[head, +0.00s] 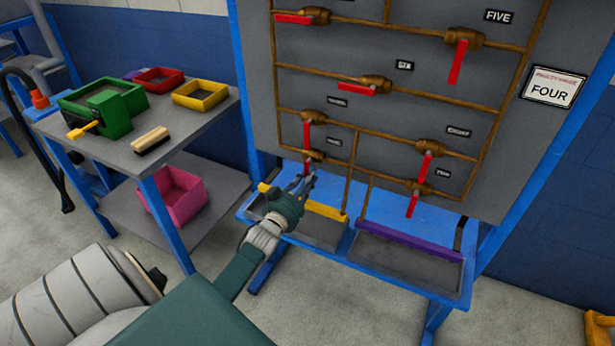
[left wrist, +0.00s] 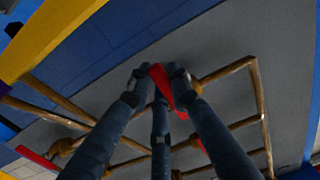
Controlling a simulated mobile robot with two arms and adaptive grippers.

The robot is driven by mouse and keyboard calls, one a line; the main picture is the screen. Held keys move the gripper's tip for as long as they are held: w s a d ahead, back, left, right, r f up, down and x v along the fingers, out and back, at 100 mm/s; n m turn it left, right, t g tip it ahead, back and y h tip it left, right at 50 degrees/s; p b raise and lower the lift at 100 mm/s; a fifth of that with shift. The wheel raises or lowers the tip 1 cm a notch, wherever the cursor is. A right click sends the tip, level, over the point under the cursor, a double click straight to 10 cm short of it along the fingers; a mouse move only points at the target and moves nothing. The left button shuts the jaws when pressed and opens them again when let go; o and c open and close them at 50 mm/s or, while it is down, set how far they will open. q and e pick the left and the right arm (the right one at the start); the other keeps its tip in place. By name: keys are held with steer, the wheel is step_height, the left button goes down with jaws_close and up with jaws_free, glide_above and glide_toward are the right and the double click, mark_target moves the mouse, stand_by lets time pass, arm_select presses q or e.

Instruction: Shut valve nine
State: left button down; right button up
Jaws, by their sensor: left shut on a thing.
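Valve nine (head: 316,155) is a brass valve low on the left of the grey panel, beside a small label (head: 334,142) that is too small to read surely. Its red lever (head: 307,167) is mostly hidden behind my fingers and seems to hang down. My left gripper (head: 308,181) is shut on that lever. In the left wrist view, the blue-grey fingers of the gripper (left wrist: 158,73) close around the red lever (left wrist: 161,82). My right gripper is not in view.
Another valve with a hanging red lever (head: 307,132) is just above. Valves eight (head: 424,148) and ten (head: 412,203) are to the right. Below are trays with yellow (head: 326,211) and purple (head: 408,243) edges. A side table (head: 190,132) with bins stands left.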

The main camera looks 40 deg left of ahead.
arm_select(q)
steer(key=shift+f, duration=0.1)
steer(key=c, duration=1.5)
jaws_free()
steer(key=shift+c, duration=0.2)
steer(key=shift+s, duration=0.15)
steer(key=v, duration=1.2)
steer(key=s+d+f+m+g+h, duration=0.1)
steer(key=s+d+f+g, duration=0.25)
steer(key=f, duration=0.75)
steer(key=s+d+f+g+h, duration=0.15)
steer(key=s+d+f, duration=0.3)
steer(key=f, duration=0.65)
steer(key=s+d+f+m+g+h, duration=0.1)
steer(key=s+d+f+g, duration=0.3)
steer(key=f, duration=0.7)
steer(key=s+d+f+m+g, duration=0.1)
steer(key=s+f, duration=0.4)
steer(key=s, duration=0.5)
steer(key=s+d+f+m+g, duration=0.1)
steer(key=s+d+f+g, duration=0.3)
steer(key=s, duration=0.6)
steer(key=s+d+f+m+g, duration=0.1)
steer(key=s+d+f+g, duration=0.1)
steer(key=s+d+f, duration=0.2)
steer(key=s+f+h, duration=0.1)
steer(key=s+f, duration=0.2)
steer(key=s, duration=0.3)
steer(key=shift+d, duration=0.25)
